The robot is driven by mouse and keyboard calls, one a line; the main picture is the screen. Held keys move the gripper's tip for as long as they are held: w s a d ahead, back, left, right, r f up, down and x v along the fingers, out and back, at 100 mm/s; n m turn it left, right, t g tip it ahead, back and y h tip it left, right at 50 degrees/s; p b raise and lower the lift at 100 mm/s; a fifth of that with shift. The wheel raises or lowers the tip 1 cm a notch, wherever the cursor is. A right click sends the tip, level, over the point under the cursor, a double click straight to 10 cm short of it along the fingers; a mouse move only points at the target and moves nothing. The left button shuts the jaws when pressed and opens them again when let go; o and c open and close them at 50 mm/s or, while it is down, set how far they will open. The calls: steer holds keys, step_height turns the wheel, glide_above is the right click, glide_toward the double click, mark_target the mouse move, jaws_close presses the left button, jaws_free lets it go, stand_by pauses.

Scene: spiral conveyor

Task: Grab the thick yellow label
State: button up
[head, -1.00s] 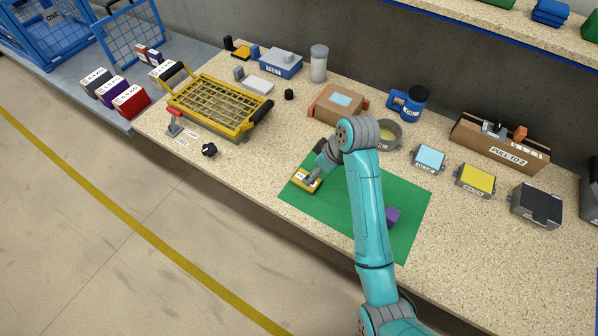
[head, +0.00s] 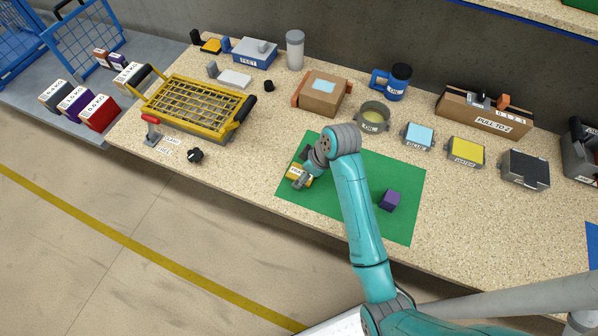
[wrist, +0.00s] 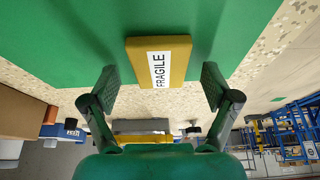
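The thick yellow label (wrist: 181,60) is a flat yellow block with a white FRAGILE strip. It lies on the green mat (head: 345,205). In the wrist view it sits ahead of and between the two fingers of my gripper (wrist: 160,88), with a gap on each side. The fingers are spread and empty. In the head view my gripper (head: 301,176) is over the yellow label (head: 292,168) at the mat's left end and hides part of it.
A purple block (head: 389,200) stands on the mat to the right of my arm. A yellow wire rack (head: 195,105) is to the left. A cardboard box (head: 321,95), a grey pot (head: 373,117) and lidded boxes line the back. The mat's middle is clear.

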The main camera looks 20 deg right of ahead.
steer(key=c, duration=0.9)
